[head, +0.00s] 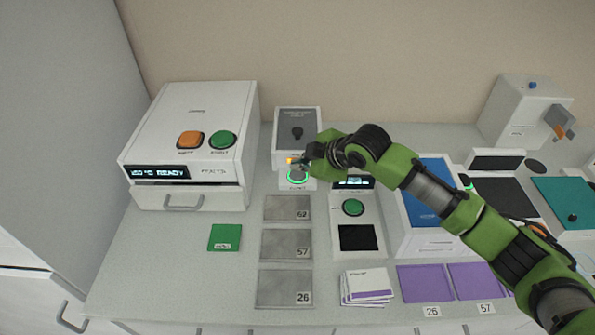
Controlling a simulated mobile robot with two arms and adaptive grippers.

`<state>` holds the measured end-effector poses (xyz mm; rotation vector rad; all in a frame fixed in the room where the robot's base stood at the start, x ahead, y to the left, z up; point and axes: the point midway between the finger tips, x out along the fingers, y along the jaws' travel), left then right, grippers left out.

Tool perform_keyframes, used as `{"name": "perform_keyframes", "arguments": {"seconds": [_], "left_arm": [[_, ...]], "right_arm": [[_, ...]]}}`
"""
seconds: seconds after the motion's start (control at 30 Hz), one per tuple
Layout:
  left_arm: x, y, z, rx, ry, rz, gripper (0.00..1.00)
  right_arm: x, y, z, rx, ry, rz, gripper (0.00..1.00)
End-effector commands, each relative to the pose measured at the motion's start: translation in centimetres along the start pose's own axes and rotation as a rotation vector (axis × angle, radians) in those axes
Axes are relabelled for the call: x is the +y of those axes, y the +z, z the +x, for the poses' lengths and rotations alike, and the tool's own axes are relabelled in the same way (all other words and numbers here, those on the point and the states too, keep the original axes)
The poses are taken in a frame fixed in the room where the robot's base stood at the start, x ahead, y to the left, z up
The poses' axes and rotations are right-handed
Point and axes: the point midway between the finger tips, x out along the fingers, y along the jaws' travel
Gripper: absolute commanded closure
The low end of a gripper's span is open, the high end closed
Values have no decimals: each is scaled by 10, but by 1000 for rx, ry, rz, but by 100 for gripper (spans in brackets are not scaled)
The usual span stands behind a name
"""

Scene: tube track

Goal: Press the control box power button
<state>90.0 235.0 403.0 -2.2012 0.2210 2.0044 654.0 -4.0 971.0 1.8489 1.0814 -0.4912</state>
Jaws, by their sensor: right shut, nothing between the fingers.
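The control box (311,118) is a small white box with a dark grey top panel carrying a black knob (297,132). It stands against the back of the counter. On its lower front part is a round button with a lit green ring (297,179). An orange light shows just above the button, partly hidden. My right gripper (304,166) is shut and empty, with its tips right over the button area. I cannot tell whether the tips touch the button. My left gripper is not in view.
A white oven-like machine (245,110) with orange and green buttons stands left, its display reading READY. Grey plates (286,246) marked 62, 57 and 26 lie in front. A device with a green button (353,207), white cards (367,286) and purple pads (425,283) lie right.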

Motion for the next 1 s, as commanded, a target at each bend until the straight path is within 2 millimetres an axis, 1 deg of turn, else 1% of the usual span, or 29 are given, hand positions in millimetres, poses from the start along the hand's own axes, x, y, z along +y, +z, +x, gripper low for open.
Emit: {"name": "perform_keyframes", "arguments": {"seconds": [1.0], "left_arm": [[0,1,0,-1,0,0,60]], "right_arm": [[-5,5,7,1,0,0,100]]}}
